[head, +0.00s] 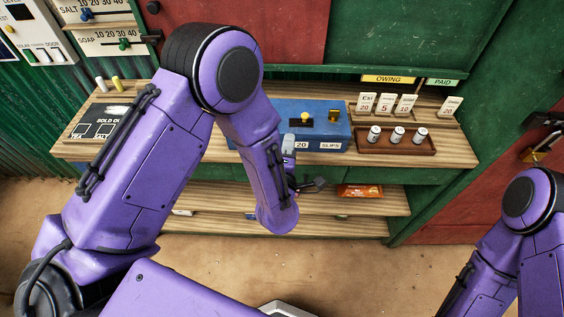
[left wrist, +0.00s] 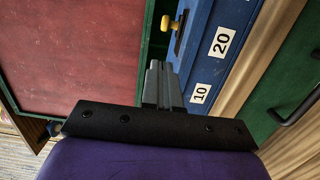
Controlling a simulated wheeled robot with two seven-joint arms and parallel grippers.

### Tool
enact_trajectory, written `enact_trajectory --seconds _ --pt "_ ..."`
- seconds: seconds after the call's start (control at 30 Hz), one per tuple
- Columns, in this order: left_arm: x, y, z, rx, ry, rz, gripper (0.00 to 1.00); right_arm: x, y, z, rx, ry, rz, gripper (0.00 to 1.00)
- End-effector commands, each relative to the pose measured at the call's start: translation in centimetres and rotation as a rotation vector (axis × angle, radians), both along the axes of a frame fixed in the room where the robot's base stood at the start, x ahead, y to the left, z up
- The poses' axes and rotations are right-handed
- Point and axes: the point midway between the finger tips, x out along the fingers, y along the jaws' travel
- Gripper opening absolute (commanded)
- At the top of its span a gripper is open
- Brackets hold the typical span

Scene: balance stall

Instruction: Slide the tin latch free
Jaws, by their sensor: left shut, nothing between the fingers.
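I cannot tell for certain which part is the latch. My left gripper (head: 288,143) is shut and empty at the tin's front, left of the "20" label. In the left wrist view its closed fingers (left wrist: 160,68) point towards the knob, apart from it. My forearm hides the tin's left part. My right gripper is out of the picture.
A wooden tray (head: 396,146) with several small white-topped jars stands right of the tin, price cards (head: 385,104) behind it. A dark sign (head: 95,123) lies at the left. A dark handle (left wrist: 300,108) juts from the green front. An orange packet (head: 360,191) lies on the shelf below.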

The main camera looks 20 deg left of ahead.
Motion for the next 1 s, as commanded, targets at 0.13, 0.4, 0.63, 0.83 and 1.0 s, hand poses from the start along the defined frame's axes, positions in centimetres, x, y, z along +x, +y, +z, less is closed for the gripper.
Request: enact_trajectory --seconds 0.13,0.4,0.63,0.83,1.0 --pt "-3.2 -0.5 -0.4 0.004 0.000 0.002 0.00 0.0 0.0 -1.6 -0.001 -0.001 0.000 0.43" --pt "-5.9 -1.0 -0.1 0.002 -0.001 0.007 0.00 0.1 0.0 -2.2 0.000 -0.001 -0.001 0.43" --pt "-5.9 -1.1 0.0 0.001 -0.001 0.005 0.00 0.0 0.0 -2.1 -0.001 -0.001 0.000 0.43" --pt "-5.9 -1.1 0.0 0.001 -0.001 0.005 0.00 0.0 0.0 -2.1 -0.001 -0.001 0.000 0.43" --pt "-5.8 -1.7 -0.6 0.085 0.047 -0.030 0.00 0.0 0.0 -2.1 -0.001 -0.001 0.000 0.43"
